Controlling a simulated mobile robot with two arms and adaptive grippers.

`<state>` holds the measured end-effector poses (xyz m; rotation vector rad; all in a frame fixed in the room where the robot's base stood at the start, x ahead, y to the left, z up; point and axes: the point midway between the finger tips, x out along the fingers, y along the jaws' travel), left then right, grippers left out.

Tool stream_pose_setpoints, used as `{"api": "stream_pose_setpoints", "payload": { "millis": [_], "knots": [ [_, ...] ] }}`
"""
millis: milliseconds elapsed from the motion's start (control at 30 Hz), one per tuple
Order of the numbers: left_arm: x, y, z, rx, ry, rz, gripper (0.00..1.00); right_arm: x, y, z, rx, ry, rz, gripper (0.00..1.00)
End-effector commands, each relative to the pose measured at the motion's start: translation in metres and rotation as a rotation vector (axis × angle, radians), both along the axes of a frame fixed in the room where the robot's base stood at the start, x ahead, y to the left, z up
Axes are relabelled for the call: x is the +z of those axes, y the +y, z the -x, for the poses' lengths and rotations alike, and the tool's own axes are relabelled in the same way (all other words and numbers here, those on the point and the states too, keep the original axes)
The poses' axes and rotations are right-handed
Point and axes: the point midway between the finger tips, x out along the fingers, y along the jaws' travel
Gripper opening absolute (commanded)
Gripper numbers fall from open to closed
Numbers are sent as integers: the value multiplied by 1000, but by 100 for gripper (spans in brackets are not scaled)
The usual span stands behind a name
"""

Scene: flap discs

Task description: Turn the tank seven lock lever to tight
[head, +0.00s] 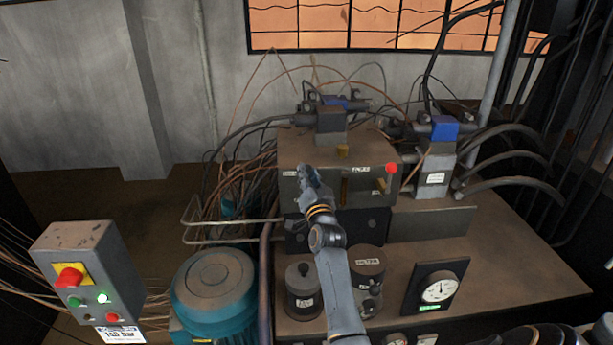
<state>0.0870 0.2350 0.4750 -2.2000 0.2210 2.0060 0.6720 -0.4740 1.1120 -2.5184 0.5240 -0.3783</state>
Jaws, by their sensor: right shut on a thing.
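A brown metal block (320,150) stands at the back of the bench. Its front carries upright brass-coloured pieces (344,190) (380,186), a red knob (391,168) and small white labels (361,168) too small to read. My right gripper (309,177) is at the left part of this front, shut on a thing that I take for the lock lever. The jaws hide it, so its angle cannot be told. No tank seven marking is readable.
Valves with blue tops (445,128) and hoses crowd the back right. A teal motor (213,283), small dark canisters (303,292) and a gauge (437,289) stand in front. A control box (88,268) with a red switch is at left. Bare bench (510,270) lies at right.

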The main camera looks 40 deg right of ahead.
Motion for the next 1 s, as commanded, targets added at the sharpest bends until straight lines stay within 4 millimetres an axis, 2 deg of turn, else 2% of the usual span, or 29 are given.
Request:
{"api": "stream_pose_setpoints", "payload": {
  "millis": [400, 433, 533, 867, 1000],
  "knots": [
    [0, 0, 0, 0, 0, 0, 65, -1, -1, 1, 0, -5, -11, 0],
    [0, 0, 0, 0, 0, 0, 65, -1, -1, 1, 0, -5, -11, 31],
    [0, 0, 0, 0, 0, 0, 65, -1, -1, 1, 0, -5, -10, 51],
    [0, 1, 1, 0, 2, -1, 65, -1, 0, 2, 0, -4, -8, 52],
    [0, 1, 1, 0, 1, -1, 65, -5, 7, 13, 0, -3, -10, 52]
  ]
}}
